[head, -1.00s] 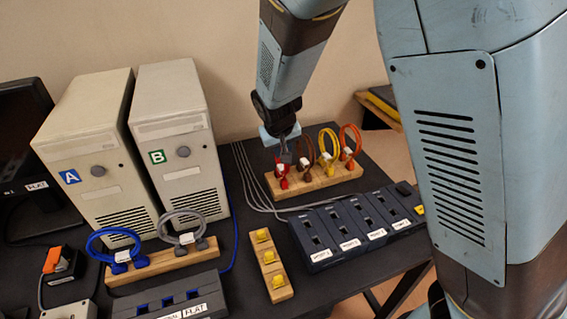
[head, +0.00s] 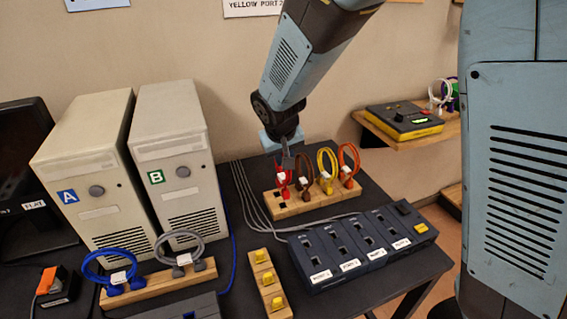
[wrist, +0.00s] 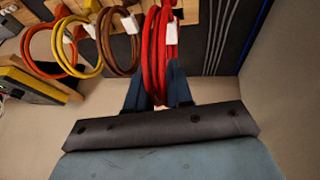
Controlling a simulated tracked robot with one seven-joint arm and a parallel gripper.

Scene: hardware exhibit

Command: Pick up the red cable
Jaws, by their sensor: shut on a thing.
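The red cable (wrist: 153,52) is a coiled loop with a white tag, standing at the left end of a wooden rack (head: 318,205). It also shows in the head view (head: 281,188), partly hidden by my gripper. My gripper (wrist: 158,88) comes down from above and is shut on the red cable, with one dark finger on each side of the loop. The cable's lower end is still at the rack; I cannot tell whether it is seated in its slot.
Brown (head: 304,172), yellow (head: 326,168) and orange (head: 348,163) cables stand close to the right on the same rack. A dark port box (head: 360,244) lies in front. Towers A (head: 85,180) and B (head: 178,150) stand at left.

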